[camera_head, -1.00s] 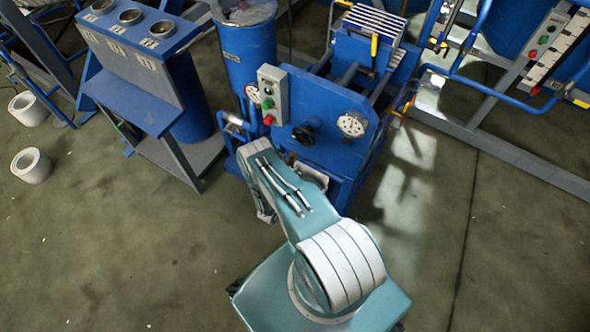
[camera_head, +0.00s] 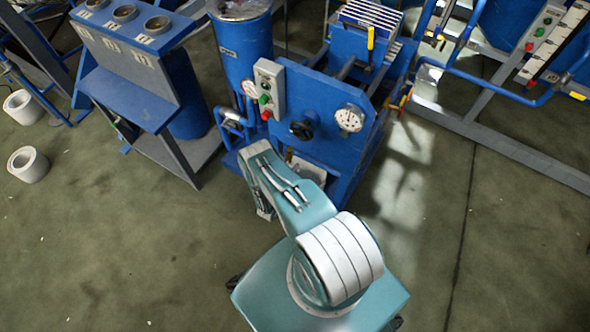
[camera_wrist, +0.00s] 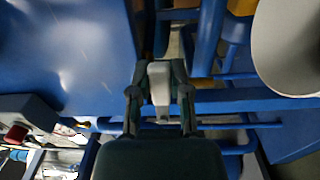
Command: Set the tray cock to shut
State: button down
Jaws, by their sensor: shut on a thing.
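In the wrist view my gripper (camera_wrist: 160,100) has its two dark fingers closed on a pale grey piece (camera_wrist: 159,78) in front of blue pipes. I cannot tell for sure whether this piece is the tray cock's handle, or how it is turned. In the head view my teal arm reaches to the front of the blue machine (camera_head: 330,125), and its end and the gripper are hidden behind the arm. A pale tray-like part (camera_head: 309,168) shows low on the machine's front, beside my arm. I cannot pick out the tray cock in the head view.
The machine carries a white gauge (camera_head: 350,118), a black knob (camera_head: 301,130) and a grey button box (camera_head: 270,88). A blue cylinder (camera_head: 242,48) and a blue stand with cups (camera_head: 135,70) are at left. Blue rails (camera_head: 480,85) stand right. The front floor is clear.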

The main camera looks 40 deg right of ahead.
jog(key=shift+s+d+f, duration=0.1)
jog(key=shift+f, duration=0.05)
jog(key=c, duration=0.7)
grip_release()
jog(key=shift+c, duration=0.2)
jog(key=shift+o, duration=0.9)
jog(key=shift+d, duration=0.15)
jog(key=v, duration=1.2)
